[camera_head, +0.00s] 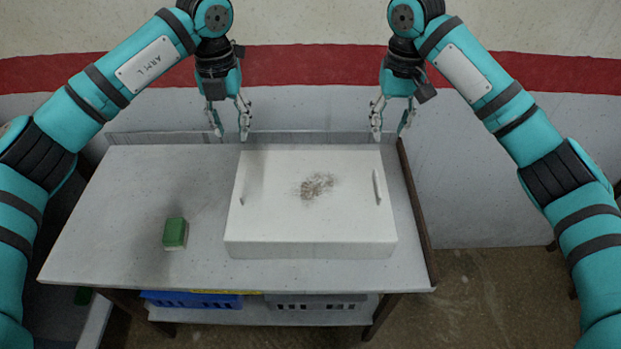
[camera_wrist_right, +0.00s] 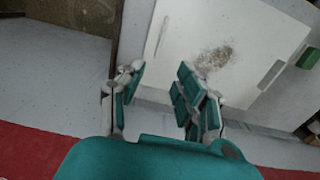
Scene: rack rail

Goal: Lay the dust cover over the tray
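A white, box-like piece (camera_head: 310,225) sits on the right part of the table, with a slim upright handle near each side of its top and a brown dirt patch in the middle. I cannot tell whether it is the tray, the dust cover or both together; no separate cover shows. It also shows in the right wrist view (camera_wrist_right: 190,45). My left gripper (camera_head: 229,132) is open and empty above the table's back edge, behind the white piece's left side. My right gripper (camera_head: 389,130) is open and empty behind its right side; its spread fingers show in the wrist view (camera_wrist_right: 160,75).
A green and white block (camera_head: 175,233) lies on the table (camera_head: 130,215), left of the white piece. The table's left part is otherwise clear. A blue crate (camera_head: 195,299) and a grey crate (camera_head: 315,302) stand on the shelf below. A wall (camera_head: 310,100) rises behind.

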